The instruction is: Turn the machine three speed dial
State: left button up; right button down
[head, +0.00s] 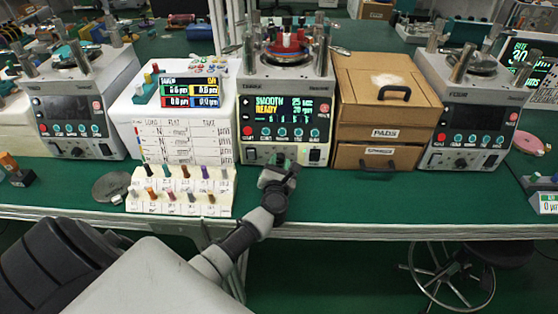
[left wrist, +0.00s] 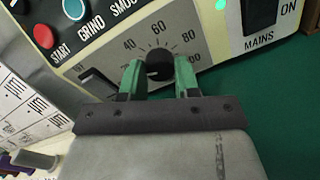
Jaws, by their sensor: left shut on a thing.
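The middle lapping machine (head: 284,105) has a dark screen that reads SMOOTH and READY, with a row of round buttons below it. Its black speed dial (left wrist: 159,65) shows in the left wrist view, on a grey scale plate with 40, 60 and 80 readable. My left gripper (head: 282,161) is at the lower front of this machine and hides the dial in the head view. In the left wrist view its green fingers (left wrist: 160,76) stand on either side of the dial and are shut on it. My right gripper is in neither view.
A rack of coloured pegs (head: 180,192) stands on the green bench left of my left arm. A brown drawer cabinet (head: 387,110) stands right of the machine. Other machines stand at the far left (head: 80,105) and right (head: 470,115). The bench's front edge runs below my gripper.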

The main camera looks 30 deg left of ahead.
pick_arm(q)
jog(key=shift+m, duration=0.3)
jog(key=o, duration=0.9)
jog(key=shift+s, duration=0.1)
jog(key=v, duration=1)
jog(key=shift+s+d, duration=0.25)
